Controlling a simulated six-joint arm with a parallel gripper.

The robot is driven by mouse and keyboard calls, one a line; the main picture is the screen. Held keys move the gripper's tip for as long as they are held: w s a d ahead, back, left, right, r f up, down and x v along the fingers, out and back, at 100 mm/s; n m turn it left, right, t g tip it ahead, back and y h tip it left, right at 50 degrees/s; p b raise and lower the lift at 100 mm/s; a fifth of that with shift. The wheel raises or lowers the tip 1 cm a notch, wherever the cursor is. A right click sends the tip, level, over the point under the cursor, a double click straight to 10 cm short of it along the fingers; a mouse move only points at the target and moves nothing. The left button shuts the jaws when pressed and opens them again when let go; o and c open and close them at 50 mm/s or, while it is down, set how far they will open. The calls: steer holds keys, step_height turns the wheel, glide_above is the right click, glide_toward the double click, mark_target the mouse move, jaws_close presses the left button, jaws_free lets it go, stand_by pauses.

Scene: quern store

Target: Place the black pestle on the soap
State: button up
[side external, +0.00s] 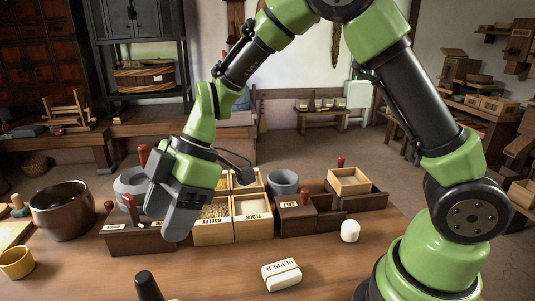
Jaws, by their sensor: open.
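A black pestle (147,286) stands at the bottom edge of the view, with its lower part cut off by the frame.
Wooden boxes (254,230), some labelled, stand in a row behind the table's clear front, with red-handled tools and grey mortars (284,182) among them. A dark brown bowl (62,222) and a yellow cup (17,263) are at left.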

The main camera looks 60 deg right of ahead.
steer(key=s+d+r+m+t+h, duration=0.2)
steer(key=s+d+r+m, duration=0.4)
steer(key=s+m, duration=0.3)
steer(key=s+d+r+m+t+h, duration=0.2)
steer(key=s+d+r+m+t, duration=0.2)
steer(key=s+m, duration=0.5)
steer(key=d+r+m, duration=0.1)
steer(key=d+r, duration=0.1)
steer(key=d, duration=0.1)
steer(key=shift+d+r+m, duration=0.2)
steer(key=shift+m, duration=0.2)
